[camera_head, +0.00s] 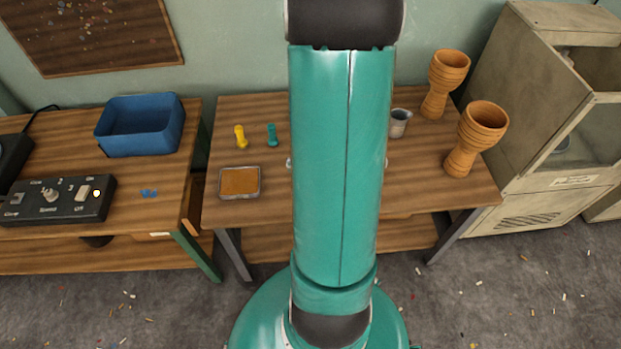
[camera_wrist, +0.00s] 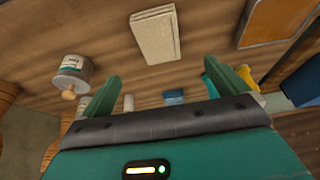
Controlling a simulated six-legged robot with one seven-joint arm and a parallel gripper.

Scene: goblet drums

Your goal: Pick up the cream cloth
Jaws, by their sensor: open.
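The cream cloth (camera_wrist: 156,36) lies folded flat on the wooden table, at the top middle of the wrist view. In the head view it does not show; my arm covers the middle of that table (camera_head: 258,110). My gripper (camera_wrist: 167,85) is open and empty, with its two green fingers apart. The cloth lies beyond the fingertips in the wrist view, roughly in line with the gap between them, and neither finger touches it. My gripper does not show in the head view.
A shallow tray with an orange-brown surface (camera_head: 240,182) and yellow (camera_head: 240,137) and teal (camera_head: 272,135) tools are left of my arm. A grey cup (camera_head: 399,122) and two goblet drums (camera_head: 467,150) are right. A labelled pot (camera_wrist: 72,75) is left of the gripper in the wrist view.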

